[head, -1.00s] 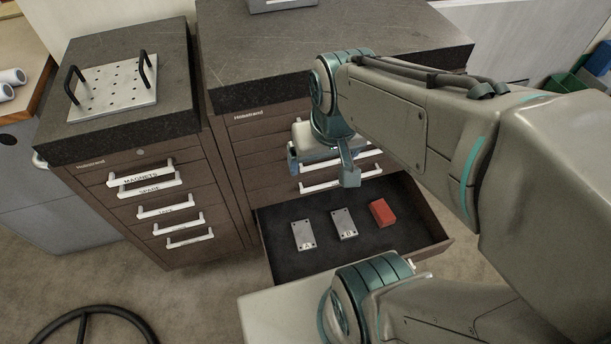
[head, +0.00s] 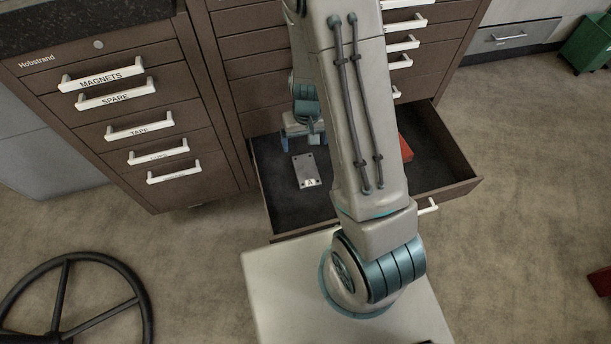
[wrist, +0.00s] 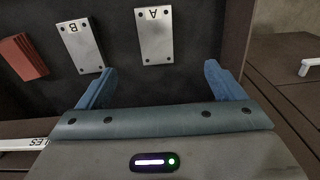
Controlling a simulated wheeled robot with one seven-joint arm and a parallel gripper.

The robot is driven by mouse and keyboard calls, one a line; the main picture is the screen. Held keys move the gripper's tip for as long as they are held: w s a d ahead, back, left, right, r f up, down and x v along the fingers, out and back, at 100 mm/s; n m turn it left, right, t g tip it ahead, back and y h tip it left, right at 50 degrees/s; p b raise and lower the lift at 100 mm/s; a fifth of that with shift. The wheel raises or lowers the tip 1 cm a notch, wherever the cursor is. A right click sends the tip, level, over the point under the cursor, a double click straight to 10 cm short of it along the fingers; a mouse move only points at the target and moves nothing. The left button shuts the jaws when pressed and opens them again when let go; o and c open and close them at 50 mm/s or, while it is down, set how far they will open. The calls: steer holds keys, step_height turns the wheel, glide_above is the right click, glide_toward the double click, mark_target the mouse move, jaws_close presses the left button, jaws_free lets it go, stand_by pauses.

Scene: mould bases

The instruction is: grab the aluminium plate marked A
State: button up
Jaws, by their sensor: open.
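The aluminium plate marked A (head: 306,170) lies flat in the open drawer, near its left side. In the wrist view plate A (wrist: 154,36) sits ahead of my gripper, roughly in line with the gap between the fingers and apart from them. My gripper (wrist: 160,85) is open and empty, its two blue fingers spread. In the head view my gripper (head: 302,132) is over the drawer's back part, just behind plate A, partly hidden by my arm. A second plate, marked B (wrist: 82,45), lies beside plate A in the wrist view; my arm hides it in the head view.
A red block (head: 405,149) lies in the drawer (head: 440,190) on the right, also seen beside plate B in the wrist view (wrist: 23,57). The drawer walls surround these items. Closed labelled drawers (head: 115,105) stand at left. A black wheel-like ring (head: 75,310) is at lower left.

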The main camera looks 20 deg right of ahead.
steer(key=b, duration=0.4)
glide_above(306, 170)
steer(key=f, duration=0.8)
steer(key=s+f, duration=0.1)
steer(key=f, duration=0.2)
steer(key=shift+f, duration=0.4)
steer(key=f, duration=0.2)
steer(key=w+f+b, duration=0.1)
steer(key=f, duration=0.2)
steer(key=shift+f+b, duration=0.1)
steer(key=shift+b, duration=0.2)
steer(key=c, duration=1.4)
